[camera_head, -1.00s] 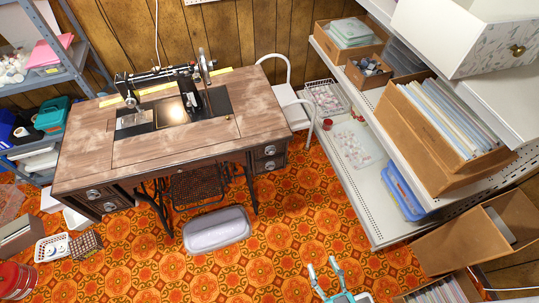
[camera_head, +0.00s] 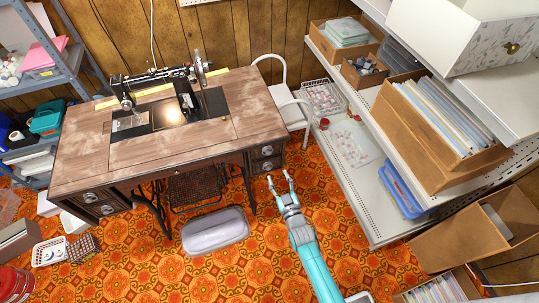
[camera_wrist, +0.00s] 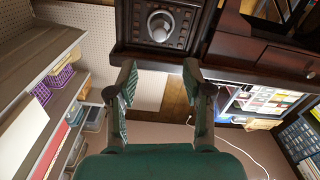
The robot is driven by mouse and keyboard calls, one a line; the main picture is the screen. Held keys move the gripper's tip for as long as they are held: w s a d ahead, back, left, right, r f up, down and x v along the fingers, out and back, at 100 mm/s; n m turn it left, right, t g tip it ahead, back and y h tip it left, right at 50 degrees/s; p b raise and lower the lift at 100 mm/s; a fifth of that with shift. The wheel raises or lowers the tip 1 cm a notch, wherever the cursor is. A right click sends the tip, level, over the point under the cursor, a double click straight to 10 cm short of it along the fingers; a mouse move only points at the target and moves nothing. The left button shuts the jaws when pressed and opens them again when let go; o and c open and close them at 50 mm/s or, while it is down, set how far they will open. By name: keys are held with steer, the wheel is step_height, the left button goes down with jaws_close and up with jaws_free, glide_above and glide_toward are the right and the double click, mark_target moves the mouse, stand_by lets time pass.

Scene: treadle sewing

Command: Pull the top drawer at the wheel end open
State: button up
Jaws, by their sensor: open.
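The sewing table's drawer bank at the wheel end, below the handwheel (camera_head: 205,66), has a top drawer (camera_head: 258,153) and a lower drawer (camera_head: 258,168), both dark wood with round metal pulls. Both look closed. My gripper (camera_head: 278,175) is open and empty in front of this bank, a little to its right and apart from it. In the wrist view, my open fingers (camera_wrist: 160,72) point towards a dark carved drawer front (camera_wrist: 135,22) with a round metal pull (camera_wrist: 160,25). Nothing is between the fingers. I cannot tell which drawer of the bank that front is.
A white chair (camera_head: 292,110) stands right of the table. Metal shelving (camera_head: 375,215) with boxes runs along the right. A grey lidded bin (camera_head: 215,232) lies on the floor in front of the treadle. The patterned floor between bin and shelving is clear apart from my arm.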

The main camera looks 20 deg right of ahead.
mark_target(269, 154)
steer(key=w, duration=1.1)
steer(key=shift+w, duration=0.15)
jaws_close()
